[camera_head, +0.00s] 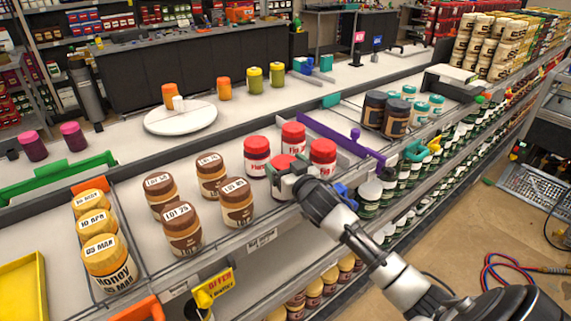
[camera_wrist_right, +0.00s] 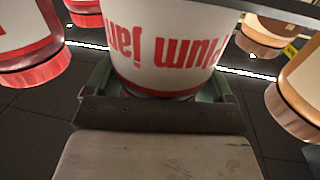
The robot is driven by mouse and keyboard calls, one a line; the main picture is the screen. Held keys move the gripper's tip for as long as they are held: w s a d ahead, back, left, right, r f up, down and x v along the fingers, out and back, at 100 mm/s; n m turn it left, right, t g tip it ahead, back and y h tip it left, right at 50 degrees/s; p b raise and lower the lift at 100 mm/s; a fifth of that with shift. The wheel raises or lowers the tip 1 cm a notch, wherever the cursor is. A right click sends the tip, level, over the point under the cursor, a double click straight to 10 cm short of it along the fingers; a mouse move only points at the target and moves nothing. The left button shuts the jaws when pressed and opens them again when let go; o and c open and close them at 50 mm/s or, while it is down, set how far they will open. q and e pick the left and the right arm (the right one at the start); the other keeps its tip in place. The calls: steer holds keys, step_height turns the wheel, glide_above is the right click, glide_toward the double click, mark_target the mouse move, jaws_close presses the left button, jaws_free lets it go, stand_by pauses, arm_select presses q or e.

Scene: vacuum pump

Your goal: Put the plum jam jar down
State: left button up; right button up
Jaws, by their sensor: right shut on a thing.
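The plum jam jar (camera_wrist_right: 165,40) has a white label with red lettering, upside down in the right wrist view. My right gripper (camera_wrist_right: 158,95) is shut on it, with a finger at each side. In the head view its red lid (camera_head: 283,162) shows just beyond my right gripper (camera_head: 290,181), at the shelf's front. The gripper hides most of its body, and I cannot tell whether its base touches the shelf. Red-lidded jars stand close around it: one at left (camera_head: 257,157), one behind (camera_head: 293,136), one at right (camera_head: 323,156). My left gripper is not in view.
Brown-lidded jars (camera_head: 237,203) stand left of the red-lidded group, with honey jars (camera_head: 107,262) farther left. A purple divider (camera_head: 327,133) lies behind the group at right. Dark jars (camera_head: 396,118) stand beyond it. A white round board (camera_head: 180,118) lies on the counter behind.

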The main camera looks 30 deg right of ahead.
steer(key=shift+r, duration=0.1)
steer(key=shift+f, duration=0.2)
steer(key=o, duration=1)
steer(key=shift+o, duration=0.2)
steer(key=shift+s+f+b, duration=0.2)
steer(key=shift+b, duration=0.35)
steer(key=s+a+b, duration=0.1)
steer(key=s+b, duration=0.1)
steer(key=s, duration=0.8)
steer(key=shift+s, duration=0.25)
